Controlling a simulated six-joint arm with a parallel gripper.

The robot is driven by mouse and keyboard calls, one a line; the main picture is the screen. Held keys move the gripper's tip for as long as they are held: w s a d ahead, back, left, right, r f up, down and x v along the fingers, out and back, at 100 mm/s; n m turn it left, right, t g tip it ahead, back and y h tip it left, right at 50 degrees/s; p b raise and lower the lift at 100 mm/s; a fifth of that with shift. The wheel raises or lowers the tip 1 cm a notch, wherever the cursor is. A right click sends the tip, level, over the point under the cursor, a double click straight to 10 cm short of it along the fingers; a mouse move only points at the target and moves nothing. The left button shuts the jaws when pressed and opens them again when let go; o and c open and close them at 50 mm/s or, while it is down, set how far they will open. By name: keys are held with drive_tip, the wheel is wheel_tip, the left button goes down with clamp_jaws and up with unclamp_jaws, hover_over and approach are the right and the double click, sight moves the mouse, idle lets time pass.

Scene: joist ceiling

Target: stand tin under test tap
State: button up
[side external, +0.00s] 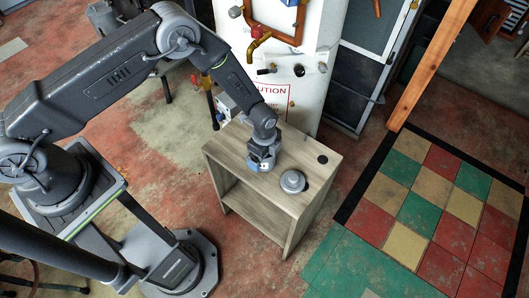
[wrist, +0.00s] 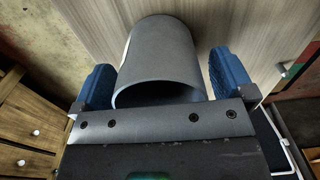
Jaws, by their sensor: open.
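A grey, open-ended tin (wrist: 160,55) lies between the two blue fingertips of my gripper (wrist: 165,80) in the wrist view, its open rim toward the camera. The fingers stand apart on either side of it, and I cannot tell whether either touches it. In the side view my gripper (side external: 262,162) is low over the top of a wooden cabinet (side external: 232,150) and mostly hides the tin. A brass tap with a red handle (side external: 257,38) is on the white panel behind the cabinet.
A grey round object (side external: 292,181) stands on the cabinet just right of my gripper. A black disc (side external: 322,159) lies at its far right corner. The white panel (side external: 310,95) rises close behind, with other fittings (side external: 298,70). A wooden post (side external: 430,65) stands to the right.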

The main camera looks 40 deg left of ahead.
wheel_tip(320, 180, up, 14)
drive_tip(key=shift+w, duration=0.35)
drive_tip(key=s+a+r+n+t, duration=0.1)
drive_tip(key=s+a+r+n, duration=0.15)
drive_tip(key=r, duration=0.55)
drive_tip(key=s+a+r+n+t, duration=0.1)
drive_tip(key=s+a+r+n, duration=0.15)
drive_tip(key=r, duration=0.45)
drive_tip(key=s+a+r+n+t, duration=0.1)
drive_tip(key=a+r+n, duration=0.15)
drive_tip(key=r, duration=0.55)
drive_tip(key=s+a+r+n+t, duration=0.1)
drive_tip(key=s+r+n, duration=0.3)
drive_tip(key=s, duration=0.5)
drive_tip(key=s+a+r+n+t, duration=0.1)
drive_tip(key=s+a+r+n, duration=0.3)
drive_tip(key=s+n, duration=0.2)
drive_tip(key=s, duration=0.2)
drive_tip(key=shift+s+a+t, duration=0.15)
drive_tip(key=shift+s+t, duration=0.15)
drive_tip(key=shift+s, duration=0.1)
drive_tip(key=shift+w, duration=0.1)
